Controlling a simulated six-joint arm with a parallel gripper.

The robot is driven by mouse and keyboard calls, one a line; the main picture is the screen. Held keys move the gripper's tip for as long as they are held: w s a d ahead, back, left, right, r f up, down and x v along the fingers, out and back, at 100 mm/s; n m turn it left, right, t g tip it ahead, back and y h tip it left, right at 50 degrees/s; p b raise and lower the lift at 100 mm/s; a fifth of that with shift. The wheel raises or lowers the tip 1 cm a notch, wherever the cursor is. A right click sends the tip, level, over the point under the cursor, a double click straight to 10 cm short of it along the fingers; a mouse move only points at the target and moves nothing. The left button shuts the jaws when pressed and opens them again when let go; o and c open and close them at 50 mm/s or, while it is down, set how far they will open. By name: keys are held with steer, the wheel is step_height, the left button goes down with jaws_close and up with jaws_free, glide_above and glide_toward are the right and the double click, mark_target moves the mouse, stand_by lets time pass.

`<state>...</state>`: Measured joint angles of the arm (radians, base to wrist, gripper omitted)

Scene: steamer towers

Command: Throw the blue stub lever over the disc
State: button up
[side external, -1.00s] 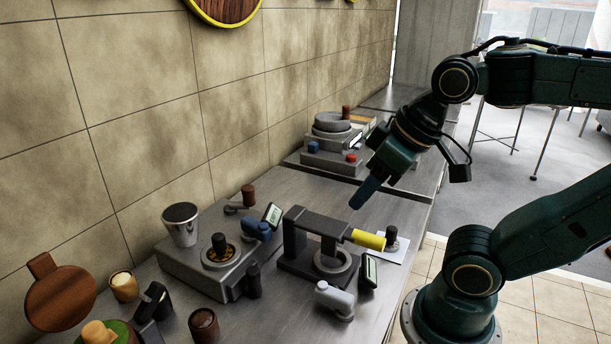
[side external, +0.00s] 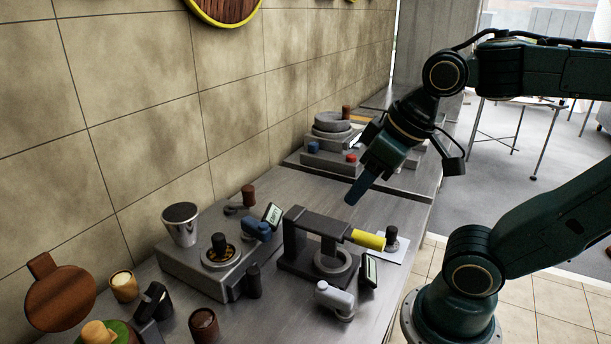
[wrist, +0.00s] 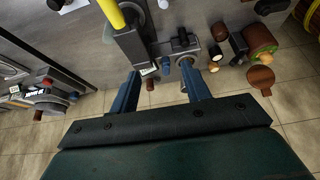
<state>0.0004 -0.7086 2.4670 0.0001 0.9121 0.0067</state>
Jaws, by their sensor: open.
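The blue stub lever (side external: 259,229) sits at the back right of a grey machine, behind the round disc (side external: 211,259) with its dark upright knob. In the wrist view the blue stub (wrist: 166,65) appears small between my fingertips, some distance beyond them. My gripper (side external: 354,196) is above the bench, to the right of the lever and apart from it. The wrist view shows its two blue fingers (wrist: 160,72) spread with nothing between them. The side view sees the fingers nearly edge-on, so their gap is hidden there.
A dark frame press with a yellow handle (side external: 369,240) stands right of the lever's machine. A metal cup (side external: 181,224) and a brown-knobbed lever (side external: 248,196) stand behind. Another machine with blue and red knobs (side external: 351,158) is farther back. Bare bench lies under my gripper.

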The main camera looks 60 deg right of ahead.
steer(key=w+r+m+g, duration=0.1)
steer(key=w+r+g, duration=0.15)
steer(key=w, duration=0.85)
steer(key=m+g, duration=0.1)
steer(key=g, duration=0.2)
glide_above(258, 224)
step_height(258, 224, down, 6)
steer(key=r, duration=0.1)
steer(key=shift+w+f, duration=0.1)
steer(key=shift+f, duration=0.15)
step_height(258, 224, down, 14)
steer(key=shift+r, duration=0.1)
steer(key=c, duration=1)
